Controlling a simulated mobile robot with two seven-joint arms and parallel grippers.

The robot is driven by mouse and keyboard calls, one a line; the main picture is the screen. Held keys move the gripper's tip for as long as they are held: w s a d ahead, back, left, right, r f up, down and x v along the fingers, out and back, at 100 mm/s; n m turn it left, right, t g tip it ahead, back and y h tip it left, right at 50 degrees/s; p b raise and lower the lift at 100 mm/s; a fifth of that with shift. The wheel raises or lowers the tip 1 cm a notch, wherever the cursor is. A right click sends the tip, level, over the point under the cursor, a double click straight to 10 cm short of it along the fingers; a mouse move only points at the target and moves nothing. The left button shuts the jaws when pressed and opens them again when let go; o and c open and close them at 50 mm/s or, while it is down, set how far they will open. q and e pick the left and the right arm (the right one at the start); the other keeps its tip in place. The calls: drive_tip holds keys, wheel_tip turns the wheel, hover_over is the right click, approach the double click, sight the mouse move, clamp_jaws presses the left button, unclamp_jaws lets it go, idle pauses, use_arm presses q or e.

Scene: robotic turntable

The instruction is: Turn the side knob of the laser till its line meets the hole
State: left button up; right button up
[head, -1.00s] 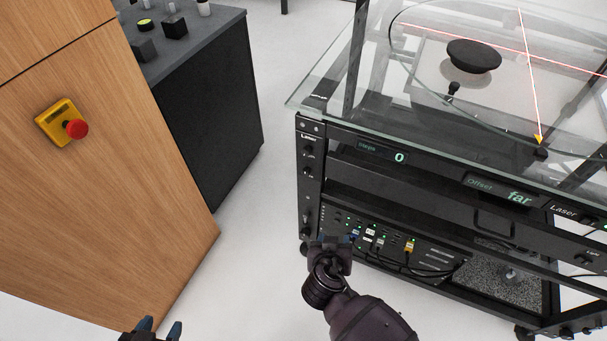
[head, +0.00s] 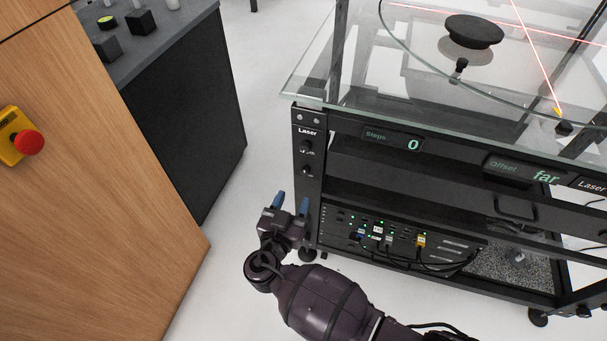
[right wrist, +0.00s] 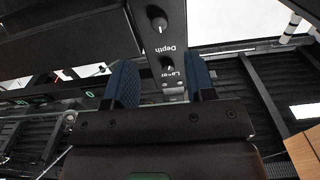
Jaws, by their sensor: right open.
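The laser's side panel is a dark upright post labelled Laser (head: 307,132) on the cart's left corner. It carries an upper knob (head: 306,148) and a lower knob (head: 306,171). In the right wrist view the knob by the Laser label (right wrist: 168,65) shows between my fingers, farther off, with the knob by the Depth label (right wrist: 157,22) above. My right gripper (head: 291,202) is open and empty, below and left of the knobs, touching neither. Red laser lines (head: 535,66) cross on the turntable top. I cannot make out the hole. My left gripper is out of view.
The glass top (head: 330,88) overhangs the cart. Displays read Steps 0 (head: 393,140) and Offset far (head: 520,170). Plugged cables (head: 420,242) sit low on the cart. A wooden cabinet (head: 90,200) with a red button (head: 29,143) stands left; floor is free between.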

sight(305, 173)
drive_tip(key=x, duration=0.8)
drive_tip(key=shift+w+f+b, duration=0.1)
drive_tip(key=shift+w+b, duration=0.15)
drive_tip(key=shift+b, duration=0.05)
drive_tip(key=c, duration=0.9)
